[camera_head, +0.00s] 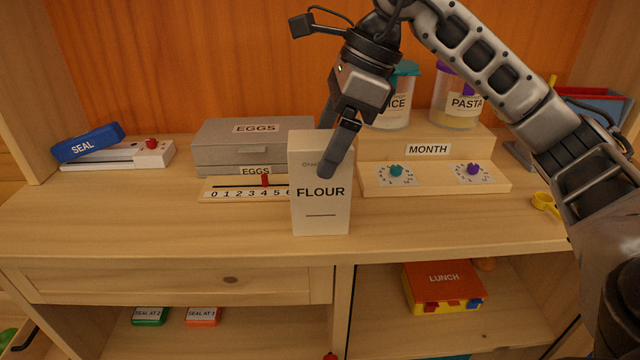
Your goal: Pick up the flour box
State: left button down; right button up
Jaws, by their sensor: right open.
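The flour box (320,212) is a tall white carton marked FLOUR. It stands upright at the front of the wooden counter, left of the month board. My right gripper (331,145) hangs over the upper part of the box, pointing down, with its arm coming in from the right. It is open. One dark finger lies in front of the box's face and hides part of the small print; the other finger is mostly hidden. I cannot tell whether the fingers touch the box. My left gripper is not in view.
A grey egg carton (222,156) and a number slider (235,194) stand close left of the box. The month board (430,182) with two dials is close right, with rice (400,112) and pasta (457,110) jars behind. The counter's left front (110,220) is clear.

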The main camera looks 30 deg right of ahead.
aim_at(315, 159)
jog(key=x, duration=0.4)
jog(key=shift+w, duration=0.25)
jog(key=c, duration=1.3)
jog(key=shift+r, duration=0.1)
jog(key=shift+c, duration=0.9)
